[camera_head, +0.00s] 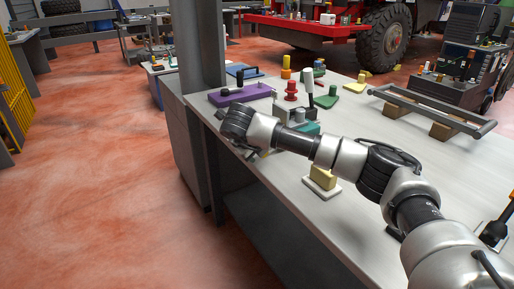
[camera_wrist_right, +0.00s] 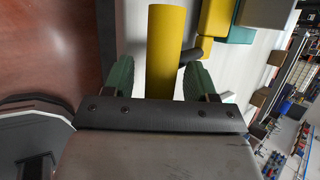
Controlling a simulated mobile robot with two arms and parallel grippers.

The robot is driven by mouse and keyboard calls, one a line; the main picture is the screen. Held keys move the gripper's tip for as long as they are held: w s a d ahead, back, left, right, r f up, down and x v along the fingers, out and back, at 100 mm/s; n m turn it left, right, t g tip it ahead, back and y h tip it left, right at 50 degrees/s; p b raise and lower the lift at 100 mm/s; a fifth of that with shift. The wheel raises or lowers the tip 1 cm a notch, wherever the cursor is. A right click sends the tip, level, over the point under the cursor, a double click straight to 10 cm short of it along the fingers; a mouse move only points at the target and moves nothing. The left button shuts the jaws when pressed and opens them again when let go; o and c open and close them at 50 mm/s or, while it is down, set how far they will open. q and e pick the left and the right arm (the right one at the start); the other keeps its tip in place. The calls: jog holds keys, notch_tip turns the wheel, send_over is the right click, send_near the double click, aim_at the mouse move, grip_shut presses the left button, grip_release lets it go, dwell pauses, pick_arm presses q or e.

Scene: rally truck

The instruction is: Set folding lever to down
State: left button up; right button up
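My right arm reaches in from the lower right in the head view, with its gripper end (camera_head: 228,118) at the left edge of the bench, beside the purple block (camera_head: 240,95). In the right wrist view the gripper (camera_wrist_right: 160,80) is open, with its green fingertips on either side of a yellow cylinder (camera_wrist_right: 165,45). Gaps show on both sides of it. This cylinder may be the lever's handle; the head view does not show it clearly. A lever with a white grip (camera_head: 308,84) stands upright on a grey base (camera_head: 296,115). My left gripper is out of view.
The bench top (camera_head: 345,130) also carries a red knob (camera_head: 291,91), a yellow block (camera_head: 322,178) on a pale base and a grey rail frame (camera_head: 432,107). A dark post (camera_head: 201,45) rises behind my gripper. Open red floor (camera_head: 95,170) lies left.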

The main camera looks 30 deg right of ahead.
jog(key=shift+a, duration=0.1)
jog(key=shift+a+r, duration=0.15)
jog(key=shift+r, duration=0.05)
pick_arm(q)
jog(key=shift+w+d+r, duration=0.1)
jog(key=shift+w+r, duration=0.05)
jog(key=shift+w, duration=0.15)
pick_arm(e)
jog(key=v, duration=1)
jog(key=shift+s+r, duration=0.15)
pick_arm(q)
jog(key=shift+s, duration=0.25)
